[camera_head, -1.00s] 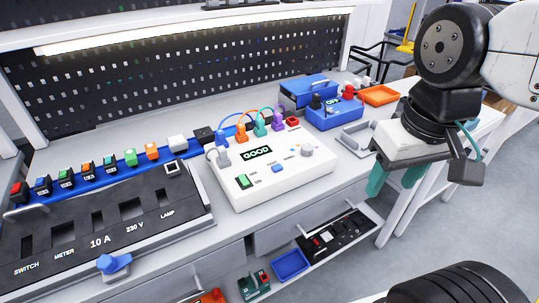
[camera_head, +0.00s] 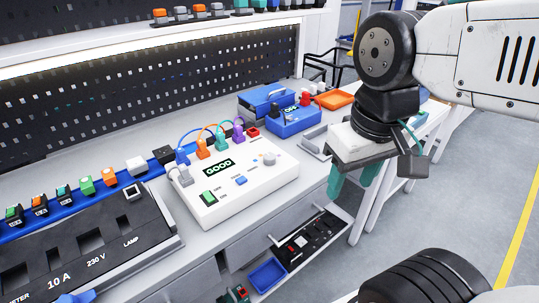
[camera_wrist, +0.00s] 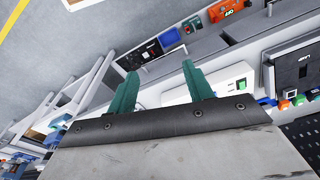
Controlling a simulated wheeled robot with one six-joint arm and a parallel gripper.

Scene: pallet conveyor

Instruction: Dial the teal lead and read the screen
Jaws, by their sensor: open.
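The white tester box (camera_head: 242,187) sits on the bench in the head view. Its small screen (camera_head: 219,167) reads GOOD in green on black. A grey round dial (camera_head: 269,158) is on its top face, right of the screen. The teal lead's plug (camera_head: 221,148) stands at the back edge, between an orange plug (camera_head: 202,149) and a purple plug (camera_head: 238,133). My gripper (camera_head: 353,186) has teal fingers, open and empty, right of the tester and apart from it. The fingers also show in the wrist view (camera_wrist: 162,90), with part of the tester behind them.
A blue device (camera_head: 293,121) and an orange tray (camera_head: 336,98) stand right of the tester. A black panel (camera_head: 93,238) with labelled slots lies left. A blue bin (camera_head: 267,275) is on the shelf below. Open floor lies to the right.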

